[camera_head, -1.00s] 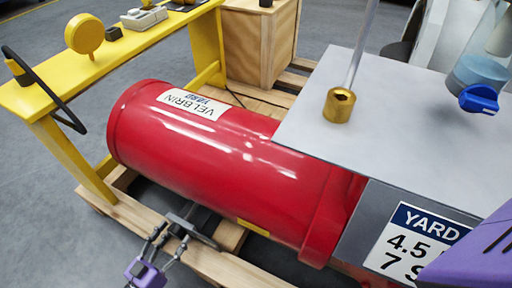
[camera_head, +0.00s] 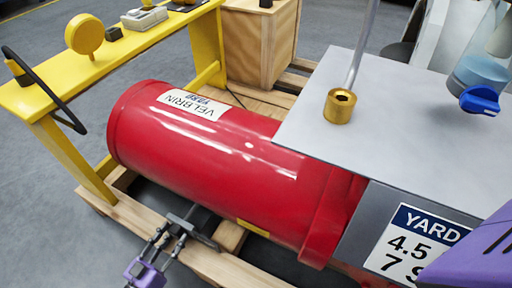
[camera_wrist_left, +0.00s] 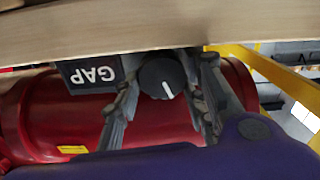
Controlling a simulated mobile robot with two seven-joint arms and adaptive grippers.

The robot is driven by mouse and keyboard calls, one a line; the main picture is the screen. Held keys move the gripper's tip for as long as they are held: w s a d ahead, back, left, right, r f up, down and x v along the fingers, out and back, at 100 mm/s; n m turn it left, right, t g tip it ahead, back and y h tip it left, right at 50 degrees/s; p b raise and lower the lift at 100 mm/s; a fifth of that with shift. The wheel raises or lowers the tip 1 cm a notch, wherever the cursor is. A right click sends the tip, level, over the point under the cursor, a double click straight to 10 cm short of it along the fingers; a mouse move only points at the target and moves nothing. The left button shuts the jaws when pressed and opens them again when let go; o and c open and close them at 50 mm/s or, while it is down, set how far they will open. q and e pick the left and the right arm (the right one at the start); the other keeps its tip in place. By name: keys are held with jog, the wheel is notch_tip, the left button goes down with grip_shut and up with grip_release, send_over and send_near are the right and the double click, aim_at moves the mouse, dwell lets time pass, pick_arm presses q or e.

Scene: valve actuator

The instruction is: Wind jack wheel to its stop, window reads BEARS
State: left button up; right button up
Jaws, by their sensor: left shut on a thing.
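The jack wheel appears in the left wrist view as a dark round knob (camera_wrist_left: 162,78) with a white pointer line. Beside it is a dark plate (camera_wrist_left: 92,73) reading GAP, upside down in that view. My left gripper (camera_head: 178,228) is shut on the wheel, with one finger on either side of it in the left wrist view (camera_wrist_left: 166,85). In the head view it is low, in front of the red cylinder (camera_head: 215,155), at a dark unit (camera_head: 204,218) under it. The fingers mostly hide the wheel there. My right gripper's fingers are out of view.
A yellow bench (camera_head: 60,88) stands at the left. Wooden pallet beams (camera_head: 215,266) run under the cylinder, close to my left gripper. A grey plate with a brass fitting (camera_head: 340,105) and blue-handled valve (camera_head: 480,99) is at right. Grey floor is clear at far left.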

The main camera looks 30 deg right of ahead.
pick_arm(q)
jog(key=shift+s+d+m, duration=0.2)
jog(key=shift+m, duration=0.2)
jog(key=shift+s+f+m, duration=0.1)
jog(key=shift+f+m, duration=0.05)
jog(key=shift+m, duration=2.85)
jog(key=o, duration=1.1)
